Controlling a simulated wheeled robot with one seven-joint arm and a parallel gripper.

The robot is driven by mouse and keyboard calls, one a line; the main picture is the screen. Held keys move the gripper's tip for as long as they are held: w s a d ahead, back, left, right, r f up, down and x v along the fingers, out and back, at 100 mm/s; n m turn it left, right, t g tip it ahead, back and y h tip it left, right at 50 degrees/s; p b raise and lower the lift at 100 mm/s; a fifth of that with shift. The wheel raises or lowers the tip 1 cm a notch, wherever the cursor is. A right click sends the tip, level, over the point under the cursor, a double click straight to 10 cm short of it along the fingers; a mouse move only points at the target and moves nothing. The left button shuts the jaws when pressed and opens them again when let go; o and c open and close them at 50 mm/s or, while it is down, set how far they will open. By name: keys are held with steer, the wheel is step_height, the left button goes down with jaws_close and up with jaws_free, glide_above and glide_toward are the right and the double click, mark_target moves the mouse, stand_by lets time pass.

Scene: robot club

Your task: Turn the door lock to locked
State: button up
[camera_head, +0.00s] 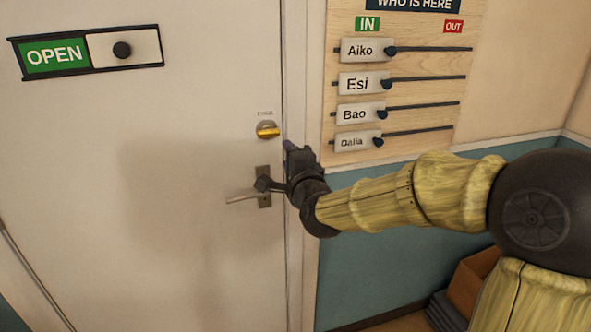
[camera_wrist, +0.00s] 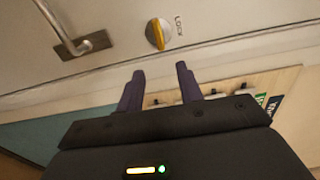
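The door lock (camera_head: 267,129) is a small round thumb-turn with a yellow bar, set in the white door above the lever handle (camera_head: 240,199). In the head view its bar lies roughly level. In the wrist view the lock (camera_wrist: 158,33) is ahead of the fingertips, beside the lettering "LOCK". My gripper (camera_head: 287,147) is just right of the lock and a little below it, near the door's edge. In the wrist view my gripper (camera_wrist: 160,70) has its two fingers apart with nothing between them. The fingers are not touching the lock.
A wooden "WHO IS HERE" board (camera_head: 410,95) with name sliders hangs on the wall right of the door. An OPEN sign (camera_head: 85,52) with a dark knob is on the door. A brown box (camera_head: 470,280) stands low at the right. The door around the lock is clear.

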steer(key=v, duration=0.4)
steer(key=shift+s+p, duration=0.3)
steer(key=s+d+f+n+g+h+p, duration=0.2)
steer(key=s+d+f+n+g+p, duration=0.3)
steer(key=s, duration=0.5)
steer(key=s+d+f+n+g+h+p, duration=0.3)
steer(key=s+d+f+n+g+p, duration=0.3)
steer(key=s+d+f+n+g, duration=0.2)
steer(key=s+d+n+g, duration=0.1)
steer(key=s+n, duration=0.1)
steer(key=shift+s+d+g, duration=0.3)
steer(key=shift+g, duration=0.1)
